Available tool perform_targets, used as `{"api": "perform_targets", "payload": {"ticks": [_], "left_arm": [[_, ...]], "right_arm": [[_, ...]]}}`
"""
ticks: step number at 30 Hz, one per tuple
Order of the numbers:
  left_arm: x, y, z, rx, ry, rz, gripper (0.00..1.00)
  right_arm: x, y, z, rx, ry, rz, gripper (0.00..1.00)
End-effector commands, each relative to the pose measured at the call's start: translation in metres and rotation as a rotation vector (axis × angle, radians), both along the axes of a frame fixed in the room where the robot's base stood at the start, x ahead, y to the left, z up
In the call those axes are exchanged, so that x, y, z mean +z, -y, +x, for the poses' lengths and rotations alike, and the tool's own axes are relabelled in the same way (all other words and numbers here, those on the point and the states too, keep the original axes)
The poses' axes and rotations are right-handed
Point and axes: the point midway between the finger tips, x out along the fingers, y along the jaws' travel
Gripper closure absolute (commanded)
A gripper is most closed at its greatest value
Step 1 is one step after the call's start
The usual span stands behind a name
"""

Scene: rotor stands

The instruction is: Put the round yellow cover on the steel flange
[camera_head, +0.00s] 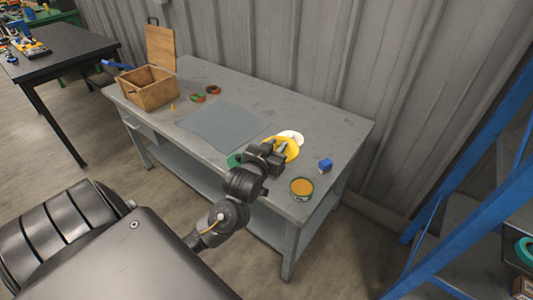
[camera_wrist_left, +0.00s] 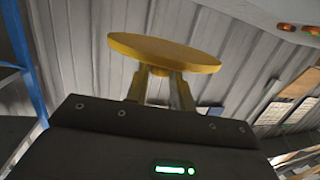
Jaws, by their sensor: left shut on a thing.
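The round yellow cover (camera_head: 293,149) is in the grasp of my left gripper (camera_head: 279,150), over the right part of the grey workbench. In the left wrist view the cover (camera_wrist_left: 165,50) is a wide, slightly tilted disc. My left gripper (camera_wrist_left: 160,78) is shut on a small stub at the disc's middle. A pale round thing (camera_head: 293,135) shows just behind the cover in the head view, partly hidden by it; it may be the steel flange, but I cannot tell for sure. Whether the cover touches it is unclear. My right gripper is not in view.
On the grey workbench (camera_head: 335,125) stand an open can with orange-yellow contents (camera_head: 301,187) and a blue block (camera_head: 325,164), both right of the gripper. A green thing (camera_head: 235,159) is left of it. A wooden box (camera_head: 150,90) and a grey mat (camera_head: 222,124) lie farther left.

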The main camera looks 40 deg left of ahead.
Motion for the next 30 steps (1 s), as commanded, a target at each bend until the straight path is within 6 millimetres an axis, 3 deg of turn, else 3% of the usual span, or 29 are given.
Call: {"api": "perform_targets", "payload": {"ticks": [6, 12, 23, 30], "left_arm": [[-0.025, -0.051, 0.029, 0.0, -0.006, 0.01, 0.99], [-0.062, -0.073, 0.044, -0.003, -0.004, 0.003, 0.99], [-0.079, -0.084, 0.051, -0.004, -0.001, -0.001, 0.99], [-0.108, -0.086, 0.053, -0.004, -0.003, -0.001, 0.99]], "right_arm": [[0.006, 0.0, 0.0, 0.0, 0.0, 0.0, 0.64], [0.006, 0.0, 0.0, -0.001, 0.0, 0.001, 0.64], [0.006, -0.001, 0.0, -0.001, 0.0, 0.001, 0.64], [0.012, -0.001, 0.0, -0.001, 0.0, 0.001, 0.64]]}}
